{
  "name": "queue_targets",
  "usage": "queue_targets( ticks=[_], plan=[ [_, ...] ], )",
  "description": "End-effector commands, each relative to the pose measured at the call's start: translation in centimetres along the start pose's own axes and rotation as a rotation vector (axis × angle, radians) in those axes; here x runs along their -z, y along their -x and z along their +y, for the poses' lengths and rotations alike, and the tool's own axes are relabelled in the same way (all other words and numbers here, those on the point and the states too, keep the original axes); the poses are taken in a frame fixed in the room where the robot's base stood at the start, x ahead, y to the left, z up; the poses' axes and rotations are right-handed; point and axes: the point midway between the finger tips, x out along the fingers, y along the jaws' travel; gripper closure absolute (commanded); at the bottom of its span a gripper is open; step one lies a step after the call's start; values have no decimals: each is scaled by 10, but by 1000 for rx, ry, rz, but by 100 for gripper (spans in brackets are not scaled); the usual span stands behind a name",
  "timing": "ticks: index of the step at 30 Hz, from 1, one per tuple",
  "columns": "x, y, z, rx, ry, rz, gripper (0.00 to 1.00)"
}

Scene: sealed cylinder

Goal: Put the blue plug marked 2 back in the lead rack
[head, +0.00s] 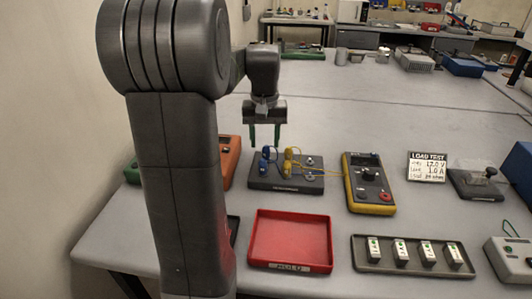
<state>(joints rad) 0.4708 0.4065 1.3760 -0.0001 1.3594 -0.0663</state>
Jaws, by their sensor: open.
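My gripper (264,142) points down with its two green fingers apart and nothing between them. It is just above and behind the left part of a dark block (268,184). Blue plugs (265,156) stand at the left of this block, just below my fingertips. Yellow plugs (289,160) with yellow leads stand beside them, and round metal terminals are at the block's right. The number on any blue plug is too small to read. The label on the block's front is unreadable, so I cannot tell whether it is the lead rack.
A yellow multimeter (368,184) stands right of the block, with a yellow lead running toward it. An empty red tray (290,238) lies in front. A grey tray (362,264) holds several white modules. An orange device (230,160) is partly hidden behind my arm.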

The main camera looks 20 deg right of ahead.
Motion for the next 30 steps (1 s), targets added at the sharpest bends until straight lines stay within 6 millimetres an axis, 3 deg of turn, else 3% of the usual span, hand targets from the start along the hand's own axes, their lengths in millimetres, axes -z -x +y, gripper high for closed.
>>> queue_targets(
  ticks=[7, 19, 26, 30],
  plan=[
    [1, -35, 3, 0, 0, -1, 54],
    [1, -38, 3, 0, 0, 0, 54],
    [1, -38, 3, 0, 0, 0, 98],
    [1, -38, 3, 0, 0, 0, 100]
  ],
)
